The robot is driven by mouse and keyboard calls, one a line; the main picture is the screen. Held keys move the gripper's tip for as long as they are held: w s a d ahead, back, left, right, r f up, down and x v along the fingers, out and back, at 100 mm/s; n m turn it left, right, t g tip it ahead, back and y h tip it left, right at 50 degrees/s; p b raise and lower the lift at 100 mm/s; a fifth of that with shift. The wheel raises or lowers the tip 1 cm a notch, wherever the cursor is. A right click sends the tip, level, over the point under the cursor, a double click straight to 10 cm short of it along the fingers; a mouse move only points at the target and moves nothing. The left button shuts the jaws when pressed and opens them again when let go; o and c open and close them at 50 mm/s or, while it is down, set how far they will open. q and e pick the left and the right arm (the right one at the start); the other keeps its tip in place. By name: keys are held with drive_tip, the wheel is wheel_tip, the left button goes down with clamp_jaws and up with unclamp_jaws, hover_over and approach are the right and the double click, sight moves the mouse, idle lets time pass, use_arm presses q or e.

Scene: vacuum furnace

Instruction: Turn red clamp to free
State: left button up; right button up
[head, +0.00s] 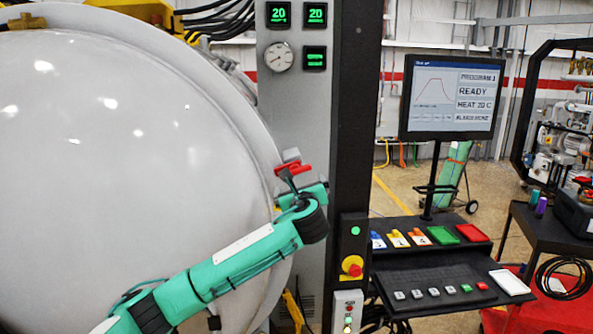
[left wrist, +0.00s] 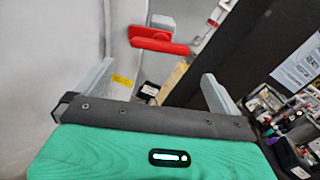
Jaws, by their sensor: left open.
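The red clamp (head: 294,168) is on the right rim of the big round furnace door (head: 130,150), beside the grey control column. My left gripper (head: 290,180) is right at the clamp in the head view, just below it. In the left wrist view the red clamp (left wrist: 158,41) lies beyond and between the two spread fingers of my left gripper (left wrist: 155,85). The fingers are open and the clamp looks apart from them. My right gripper is not in view.
The grey column (head: 295,110) with a gauge and displays stands right of the door. A black post (head: 352,120) stands close beside it. A monitor (head: 450,97) and a button console (head: 440,285) are farther right.

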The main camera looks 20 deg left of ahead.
sight(297, 174)
use_arm(q)
drive_tip(key=p+x, duration=0.3)
drive_tip(key=x, duration=0.5)
drive_tip(key=shift+r, duration=0.1)
drive_tip(key=shift+p+x, duration=0.5)
drive_tip(key=shift+x, duration=0.3)
